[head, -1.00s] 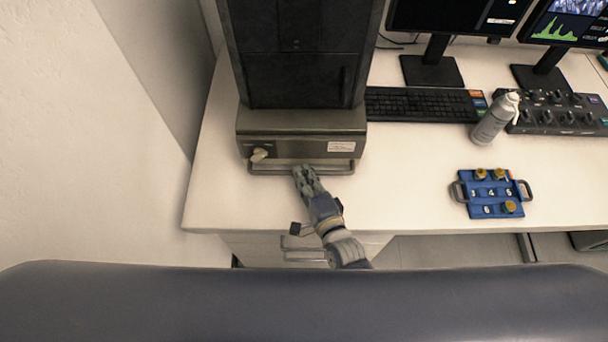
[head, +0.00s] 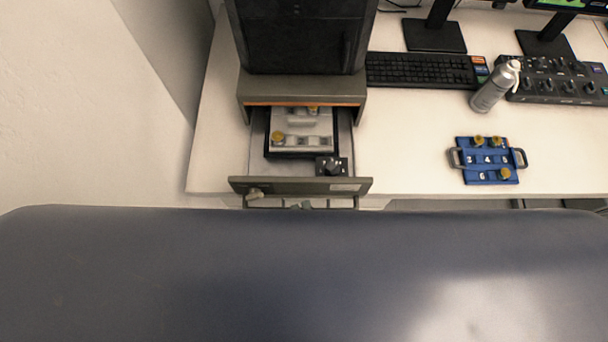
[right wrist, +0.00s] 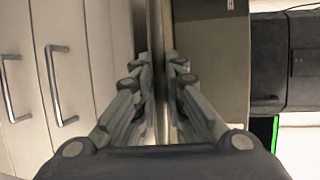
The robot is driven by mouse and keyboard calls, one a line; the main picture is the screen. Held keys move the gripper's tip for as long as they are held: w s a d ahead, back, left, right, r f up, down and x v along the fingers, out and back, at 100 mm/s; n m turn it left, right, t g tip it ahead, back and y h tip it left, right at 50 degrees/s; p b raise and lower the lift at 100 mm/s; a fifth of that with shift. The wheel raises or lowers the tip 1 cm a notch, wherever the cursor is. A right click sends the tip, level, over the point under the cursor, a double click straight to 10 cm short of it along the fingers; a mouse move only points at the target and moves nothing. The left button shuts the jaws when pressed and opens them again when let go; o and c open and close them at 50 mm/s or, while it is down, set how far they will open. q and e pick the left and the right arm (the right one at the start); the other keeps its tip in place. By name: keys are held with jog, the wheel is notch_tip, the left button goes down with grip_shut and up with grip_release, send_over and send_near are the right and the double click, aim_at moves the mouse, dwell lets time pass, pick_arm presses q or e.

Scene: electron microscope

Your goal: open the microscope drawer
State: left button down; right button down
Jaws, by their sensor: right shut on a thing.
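The microscope drawer (head: 240,184) is pulled out toward me from under the dark microscope body (head: 305,50). Its inside shows a grey stage plate with a gold stub (head: 278,138) and a small black block with a knob (head: 332,167). My right gripper (head: 302,206) is mostly hidden below the drawer front in the head view. In the right wrist view, my right gripper (right wrist: 160,85) is shut on the drawer handle (right wrist: 156,45), with a finger on each side. My left gripper is not in view.
On the white desk (head: 410,160), a blue numbered tray (head: 487,176) with gold stubs stands to the right. Behind it are a spray bottle (head: 494,88), a keyboard (head: 420,70) and a black control panel (head: 560,82). Cabinet handles (right wrist: 58,85) show in the right wrist view.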

jog(key=s, duration=0.6)
jog(key=shift+s, duration=0.1)
jog(key=c, duration=1.7)
grip_release()
jog(key=shift+o, duration=0.2)
